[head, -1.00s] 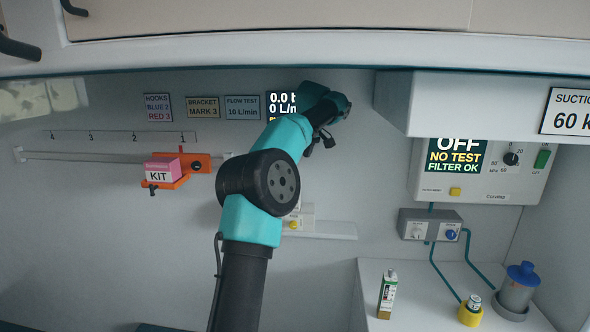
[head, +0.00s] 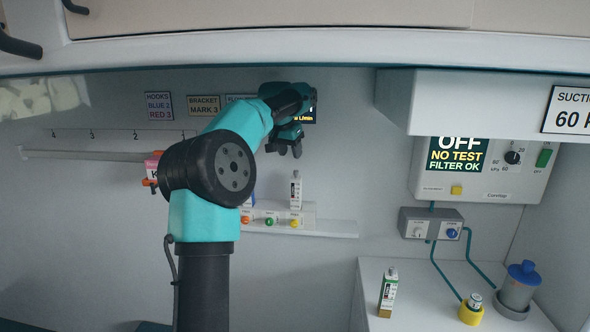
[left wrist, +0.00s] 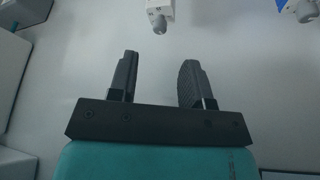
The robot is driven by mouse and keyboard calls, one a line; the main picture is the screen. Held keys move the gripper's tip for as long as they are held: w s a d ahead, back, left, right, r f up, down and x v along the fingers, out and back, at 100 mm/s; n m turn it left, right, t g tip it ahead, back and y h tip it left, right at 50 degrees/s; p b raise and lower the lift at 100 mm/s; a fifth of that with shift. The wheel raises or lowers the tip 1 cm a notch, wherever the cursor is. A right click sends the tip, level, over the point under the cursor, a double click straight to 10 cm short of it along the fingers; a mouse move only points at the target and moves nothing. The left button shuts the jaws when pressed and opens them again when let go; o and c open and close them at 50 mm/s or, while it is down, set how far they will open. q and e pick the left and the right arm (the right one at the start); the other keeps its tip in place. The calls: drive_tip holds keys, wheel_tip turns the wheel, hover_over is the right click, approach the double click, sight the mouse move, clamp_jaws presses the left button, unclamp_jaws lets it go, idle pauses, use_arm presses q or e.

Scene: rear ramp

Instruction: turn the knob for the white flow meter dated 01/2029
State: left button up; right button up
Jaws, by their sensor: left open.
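A white flow meter (head: 296,190) with a dark label stands upright on the wall ledge, above a yellow button. Its date is too small to read. A blue item (head: 250,198) beside it is mostly hidden by my arm. My left gripper (head: 284,149) is open and empty, above the ledge and clear of the white meter. In the left wrist view, a white body with a grey knob (left wrist: 159,24) is at the top, ahead of the open fingers (left wrist: 160,58) and apart from them. A blue body with a grey knob (left wrist: 305,10) is at top right.
The ledge (head: 335,228) carries green and yellow buttons. A similar white meter (head: 388,292) stands on the counter near a yellow holder (head: 470,310) and a blue-lidded jar (head: 518,285). The suction panel (head: 480,170) is right. A rail (head: 85,155) runs left.

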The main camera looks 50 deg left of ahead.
sight(296, 171)
use_arm(q)
drive_tip(key=shift+x, duration=3.8)
drive_tip(key=shift+c, duration=0.4)
clamp_jaws()
